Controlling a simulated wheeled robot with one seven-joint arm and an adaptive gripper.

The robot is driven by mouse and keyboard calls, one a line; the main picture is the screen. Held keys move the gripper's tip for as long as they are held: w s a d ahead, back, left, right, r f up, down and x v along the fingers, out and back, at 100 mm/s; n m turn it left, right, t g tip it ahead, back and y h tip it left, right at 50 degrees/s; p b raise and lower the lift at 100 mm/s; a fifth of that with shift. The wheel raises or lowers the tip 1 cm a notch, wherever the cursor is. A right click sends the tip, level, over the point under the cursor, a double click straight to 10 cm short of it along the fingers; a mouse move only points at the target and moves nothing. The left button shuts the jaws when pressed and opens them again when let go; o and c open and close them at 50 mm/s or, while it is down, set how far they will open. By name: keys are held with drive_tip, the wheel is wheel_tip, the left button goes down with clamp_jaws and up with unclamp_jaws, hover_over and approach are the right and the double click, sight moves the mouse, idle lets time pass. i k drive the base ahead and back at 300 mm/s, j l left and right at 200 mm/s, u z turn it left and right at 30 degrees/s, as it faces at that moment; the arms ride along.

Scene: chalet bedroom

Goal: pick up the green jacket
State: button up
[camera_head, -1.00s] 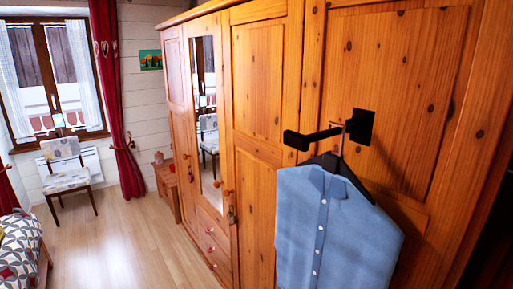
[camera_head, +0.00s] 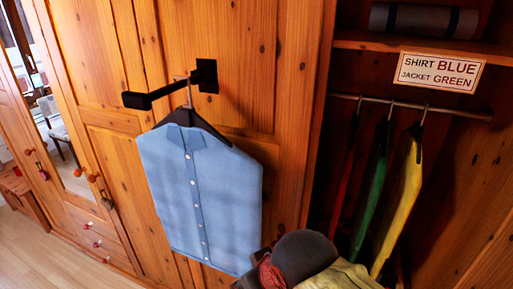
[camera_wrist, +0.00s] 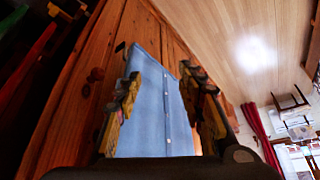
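The green jacket (camera_head: 373,193) hangs on a hanger from the rod inside the open wardrobe at right in the head view, seen edge-on. It is between a red garment (camera_head: 341,185) and a yellow garment (camera_head: 401,207). My gripper (camera_wrist: 160,78) shows in the wrist view with its fingers apart and nothing held. The blue shirt (camera_head: 201,197) hangs outside on a black hook; it also shows in the wrist view (camera_wrist: 150,105), beyond and between my fingers. The jacket's lower part is partly hidden.
A rolled grey item (camera_head: 424,20) lies on the shelf. The black hook arm (camera_head: 150,98) juts out.

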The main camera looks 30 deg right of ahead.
sight(375, 172)
drive_tip(key=z, duration=1.8)
